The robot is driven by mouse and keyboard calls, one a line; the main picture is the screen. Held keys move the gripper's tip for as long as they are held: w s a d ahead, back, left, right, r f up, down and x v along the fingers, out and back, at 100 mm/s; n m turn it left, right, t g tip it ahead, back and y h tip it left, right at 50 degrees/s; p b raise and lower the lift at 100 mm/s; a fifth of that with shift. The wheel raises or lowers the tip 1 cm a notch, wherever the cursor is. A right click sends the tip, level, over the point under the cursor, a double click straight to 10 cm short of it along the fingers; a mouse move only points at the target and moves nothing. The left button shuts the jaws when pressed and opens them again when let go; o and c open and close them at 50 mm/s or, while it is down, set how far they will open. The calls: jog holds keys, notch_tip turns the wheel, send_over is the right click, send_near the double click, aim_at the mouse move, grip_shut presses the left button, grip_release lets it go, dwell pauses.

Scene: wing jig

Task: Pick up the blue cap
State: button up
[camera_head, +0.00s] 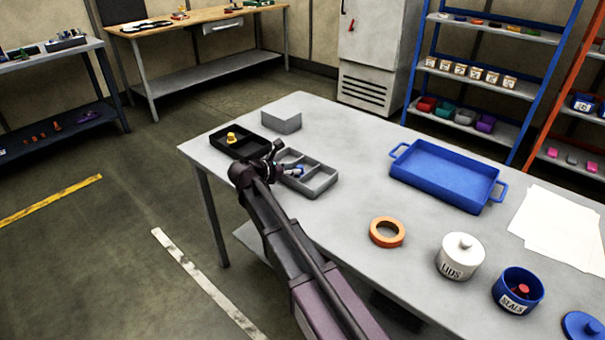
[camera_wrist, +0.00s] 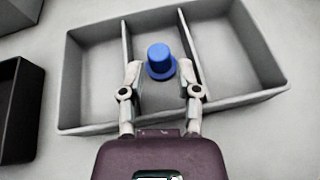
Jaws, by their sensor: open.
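The blue cap (camera_wrist: 160,62) stands upright in the middle compartment of a grey divided tray (camera_wrist: 240,101). It has a round top and a wider brim. In the wrist view my gripper (camera_wrist: 162,76) is open, with one finger on each side of the compartment and the cap between and just beyond the fingertips. I cannot tell whether the fingers touch the cap. In the head view my gripper (camera_head: 284,165) is over the left part of the grey tray (camera_head: 318,188), and a small bit of the blue cap (camera_head: 300,169) shows beside it.
A black tray (camera_head: 222,142) with a yellow piece (camera_head: 232,138) and a grey block (camera_head: 282,121) stand close to the grey tray. A blue tray (camera_head: 445,178), an orange ring (camera_head: 387,232), a white LIDS pot (camera_head: 460,257) and a blue SEALS pot (camera_head: 518,290) are farther right.

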jog(key=shift+b+x, duration=0.35)
jog(key=shift+x, duration=0.75)
jog(key=c, duration=0.5)
